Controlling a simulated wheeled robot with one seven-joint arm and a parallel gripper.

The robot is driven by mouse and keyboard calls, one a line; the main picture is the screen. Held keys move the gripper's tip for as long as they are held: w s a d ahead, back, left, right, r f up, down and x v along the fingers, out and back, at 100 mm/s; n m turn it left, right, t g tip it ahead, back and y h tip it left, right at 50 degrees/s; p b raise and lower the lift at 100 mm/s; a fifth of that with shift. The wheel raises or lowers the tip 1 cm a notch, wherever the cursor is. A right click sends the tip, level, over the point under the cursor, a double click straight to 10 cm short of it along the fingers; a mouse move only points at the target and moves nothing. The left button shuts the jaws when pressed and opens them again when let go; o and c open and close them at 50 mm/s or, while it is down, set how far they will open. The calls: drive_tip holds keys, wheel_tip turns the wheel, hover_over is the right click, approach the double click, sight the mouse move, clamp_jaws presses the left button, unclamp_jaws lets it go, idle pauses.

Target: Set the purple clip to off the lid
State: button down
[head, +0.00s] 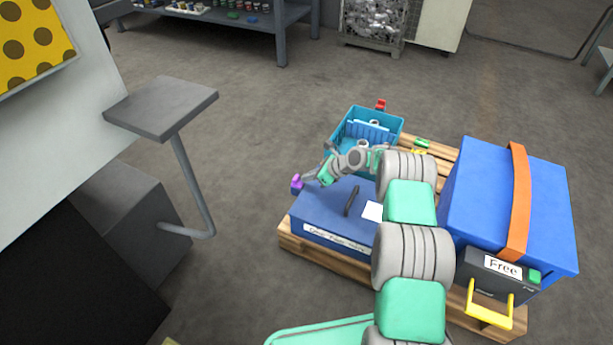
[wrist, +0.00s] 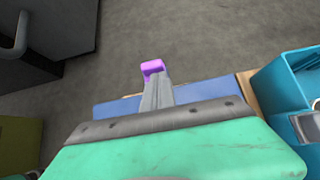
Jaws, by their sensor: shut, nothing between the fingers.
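The purple clip (head: 297,182) stands at the left edge of a blue box's lid (head: 325,210) in the head view. In the wrist view the purple clip (wrist: 152,68) shows just beyond my fingertips. My gripper (head: 306,181) is shut and empty, with its tips right at the clip; I cannot tell if they touch it. In the wrist view my gripper (wrist: 156,80) hides part of the lid (wrist: 118,108). The lid lies flat on the box and carries a dark handle (head: 352,200).
A teal crate (head: 393,125) with a red clip (head: 381,104) stands behind the box. A larger blue box (head: 483,190) with an orange strap (head: 518,200) is at the right, on the same wooden pallet (head: 290,241). A grey stand (head: 160,107) is at the left. Floor between is clear.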

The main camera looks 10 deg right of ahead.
drive_tip(key=shift+s+d, duration=0.85)
drive_tip(key=shift+d, duration=0.05)
drive_tip(key=p+v, duration=0.4)
drive_tip(key=v, duration=0.6)
drive_tip(key=shift+s+d+p, duration=0.3)
